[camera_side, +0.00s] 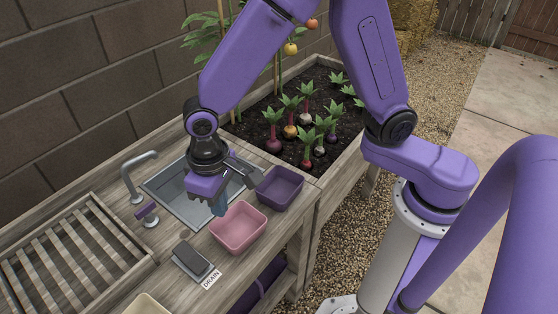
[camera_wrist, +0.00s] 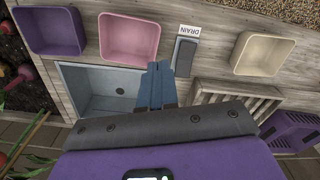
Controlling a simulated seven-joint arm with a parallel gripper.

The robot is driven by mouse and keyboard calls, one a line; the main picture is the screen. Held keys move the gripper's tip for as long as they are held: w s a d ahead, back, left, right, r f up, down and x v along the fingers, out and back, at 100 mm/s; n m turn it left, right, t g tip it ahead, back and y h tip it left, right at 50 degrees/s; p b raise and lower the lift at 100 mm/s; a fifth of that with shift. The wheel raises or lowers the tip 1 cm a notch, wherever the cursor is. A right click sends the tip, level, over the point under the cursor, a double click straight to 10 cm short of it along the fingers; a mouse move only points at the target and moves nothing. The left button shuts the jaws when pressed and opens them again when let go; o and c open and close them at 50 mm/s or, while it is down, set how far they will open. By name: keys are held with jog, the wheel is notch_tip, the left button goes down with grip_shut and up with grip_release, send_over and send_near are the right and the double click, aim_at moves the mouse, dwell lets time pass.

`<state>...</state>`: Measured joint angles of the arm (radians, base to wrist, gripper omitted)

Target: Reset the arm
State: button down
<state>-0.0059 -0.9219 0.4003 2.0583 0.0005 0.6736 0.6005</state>
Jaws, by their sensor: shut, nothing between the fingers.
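My gripper (camera_side: 218,207) is shut, its blue fingers together with nothing between them. It hangs over the front right side of the sink (camera_side: 165,205), just left of the pink tub (camera_side: 238,229). In the wrist view the closed fingertips (camera_wrist: 158,68) point toward the gap between the pink tub (camera_wrist: 130,38) and a dark rocker-like block (camera_wrist: 184,55) beside the DRAIN label. The tubs look empty. I cannot tell the exact height of the fingertips above the bench.
A purple tub (camera_side: 279,187) stands right of the sink, close to my wrist. A tap (camera_side: 136,177) rises behind the sink. A slatted wooden rack (camera_side: 70,262) lies at left, a cream tub (camera_side: 147,304) at the front. The planted bed (camera_side: 310,115) is beyond.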

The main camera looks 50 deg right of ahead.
jog(key=s+d+r+n, duration=0.4)
jog(key=s+d, duration=0.4)
jog(key=d, duration=0.2)
jog(key=s+d+r+n, duration=0.4)
jog(key=s+d, duration=0.5)
jog(key=d, duration=0.2)
jog(key=shift+r+n, duration=0.2)
jog(key=shift+n, duration=0.2)
jog(key=c, duration=1.8)
grip_release()
jog(key=shift+w+d, duration=0.1)
